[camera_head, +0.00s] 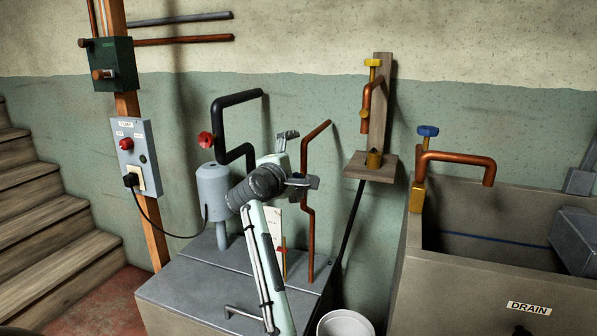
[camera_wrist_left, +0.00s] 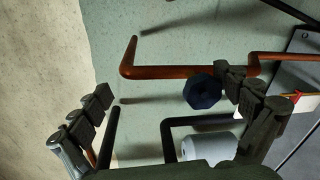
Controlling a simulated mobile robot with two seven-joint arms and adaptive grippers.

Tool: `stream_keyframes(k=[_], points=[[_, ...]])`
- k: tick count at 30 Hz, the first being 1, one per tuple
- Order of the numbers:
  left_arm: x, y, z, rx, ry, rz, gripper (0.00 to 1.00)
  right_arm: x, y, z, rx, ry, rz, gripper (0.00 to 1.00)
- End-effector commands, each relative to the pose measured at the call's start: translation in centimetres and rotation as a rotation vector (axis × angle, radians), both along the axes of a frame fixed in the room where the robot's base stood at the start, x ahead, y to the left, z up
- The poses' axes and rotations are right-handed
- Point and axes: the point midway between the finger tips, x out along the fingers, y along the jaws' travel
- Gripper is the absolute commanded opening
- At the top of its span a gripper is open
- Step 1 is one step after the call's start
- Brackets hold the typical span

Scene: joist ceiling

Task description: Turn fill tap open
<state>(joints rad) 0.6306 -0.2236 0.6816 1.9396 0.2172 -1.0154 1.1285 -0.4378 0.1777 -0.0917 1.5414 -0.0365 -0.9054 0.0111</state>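My left gripper (camera_head: 299,160) is open and empty in front of the copper pipe (camera_head: 309,235) that rises from the grey cabinet. In the left wrist view the gripper (camera_wrist_left: 166,90) is spread wide. A dark blue knob (camera_wrist_left: 203,92) there is close to the tip of the right-hand finger, by the copper pipe (camera_wrist_left: 180,72); I cannot tell if they touch. Other taps are a blue-handled tap (camera_head: 428,131) over the sink and a yellow-handled one (camera_head: 373,63) on a wooden post. No fill label is readable. My right gripper is out of view.
A grey pump (camera_head: 213,190) and a black pipe with a red knob (camera_head: 206,140) stand left of the gripper. The grey cabinet (camera_head: 190,290) is below. A sink marked DRAIN (camera_head: 500,285) is at right; a white bucket (camera_head: 345,324) is at the bottom.

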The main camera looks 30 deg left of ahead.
Motion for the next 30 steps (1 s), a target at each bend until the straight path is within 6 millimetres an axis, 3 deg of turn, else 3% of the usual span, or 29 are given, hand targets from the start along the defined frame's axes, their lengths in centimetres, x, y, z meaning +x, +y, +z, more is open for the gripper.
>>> stream_keyframes(k=[1,6,7,10,16,30], points=[[-0.8,0.2,5.9,0.030,-0.111,0.017,0.77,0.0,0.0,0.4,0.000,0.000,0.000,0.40],[-0.8,0.2,5.9,0.030,-0.111,0.018,0.77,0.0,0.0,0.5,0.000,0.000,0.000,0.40],[0.1,0.1,1.4,0.005,-0.017,0.001,0.76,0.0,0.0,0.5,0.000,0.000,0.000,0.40],[-0.1,0.0,1.4,0.004,-0.017,0.001,0.65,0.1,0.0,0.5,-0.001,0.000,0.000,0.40],[-1.4,-0.3,1.3,0.005,-0.018,0.000,0.54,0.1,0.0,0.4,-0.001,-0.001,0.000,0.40],[-4.6,-1.0,0.9,0.004,-0.010,0.001,0.53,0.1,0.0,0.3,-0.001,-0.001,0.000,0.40]])
